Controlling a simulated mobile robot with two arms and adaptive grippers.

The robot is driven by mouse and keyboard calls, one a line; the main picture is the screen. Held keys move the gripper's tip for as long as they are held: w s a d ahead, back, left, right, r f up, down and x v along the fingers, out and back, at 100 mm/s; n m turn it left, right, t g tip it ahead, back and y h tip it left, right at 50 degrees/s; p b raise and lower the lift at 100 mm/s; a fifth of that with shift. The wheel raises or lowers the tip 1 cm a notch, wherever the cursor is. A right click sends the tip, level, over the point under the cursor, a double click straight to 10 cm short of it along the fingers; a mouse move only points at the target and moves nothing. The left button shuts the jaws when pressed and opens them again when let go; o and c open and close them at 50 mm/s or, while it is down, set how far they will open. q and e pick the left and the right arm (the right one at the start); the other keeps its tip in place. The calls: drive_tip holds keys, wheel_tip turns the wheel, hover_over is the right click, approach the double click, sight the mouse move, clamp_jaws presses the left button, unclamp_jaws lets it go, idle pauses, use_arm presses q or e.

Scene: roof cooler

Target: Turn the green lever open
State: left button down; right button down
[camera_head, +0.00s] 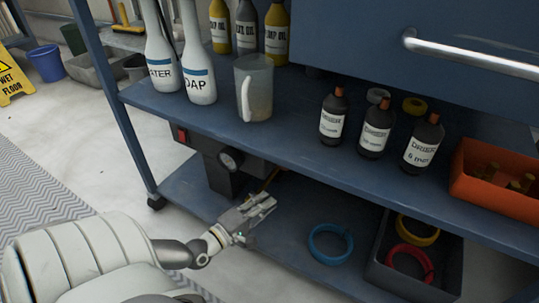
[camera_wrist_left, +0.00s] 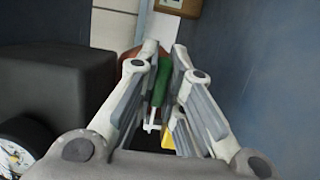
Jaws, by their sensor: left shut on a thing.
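The green lever (camera_wrist_left: 161,84) shows in the left wrist view, between the two grey fingers of my left gripper (camera_wrist_left: 164,55). The gripper is shut on it. A reddish part shows just behind the left finger, mostly hidden. In the head view my left gripper (camera_head: 262,205) reaches in from the left under the middle shelf, over the lower shelf. The lever cannot be made out there. My right gripper is in neither view.
A dark unit with a round gauge (camera_head: 230,159) is beside the gripper; the gauge also shows in the wrist view (camera_wrist_left: 20,152). A blue ring (camera_head: 330,244) and a dark crate (camera_head: 455,264) lie to the right. Bottles and a jug (camera_head: 258,92) stand on the shelf above.

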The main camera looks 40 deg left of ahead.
use_arm(q)
drive_tip(key=c, duration=1.5)
unclamp_jaws()
drive_tip(key=s, duration=0.8)
drive_tip(key=s+a, duration=0.1)
drive_tip(key=s, duration=0.3)
